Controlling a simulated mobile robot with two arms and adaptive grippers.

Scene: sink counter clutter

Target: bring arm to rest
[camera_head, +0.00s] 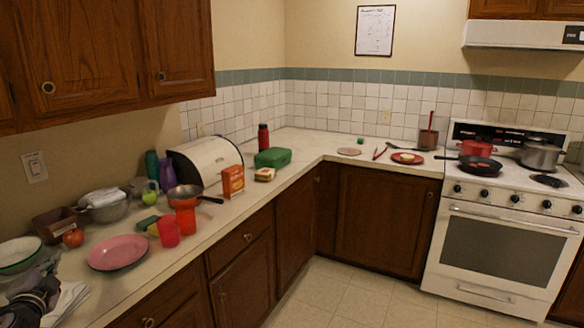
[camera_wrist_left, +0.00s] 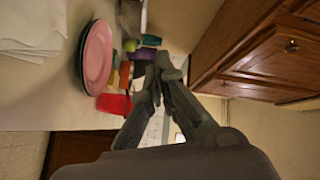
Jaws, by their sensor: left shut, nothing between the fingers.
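My left gripper (camera_head: 42,292) is at the lower left of the head view, above the near end of the counter (camera_head: 172,252). In the left wrist view the same gripper (camera_wrist_left: 157,80) has its two fingers close together, with nothing held between them. A pink plate (camera_head: 118,252) lies on the counter to the right of the gripper; it also shows in the left wrist view (camera_wrist_left: 97,56). My right gripper is in neither view.
White napkins (camera_head: 72,299) lie beside the gripper. A green-rimmed bowl (camera_head: 18,252), a tomato (camera_head: 73,238), a red cup (camera_head: 168,231) and an orange container (camera_head: 186,218) stand nearby. Upper cabinets (camera_head: 100,55) overhang the counter. Open floor (camera_head: 335,295) lies to the right.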

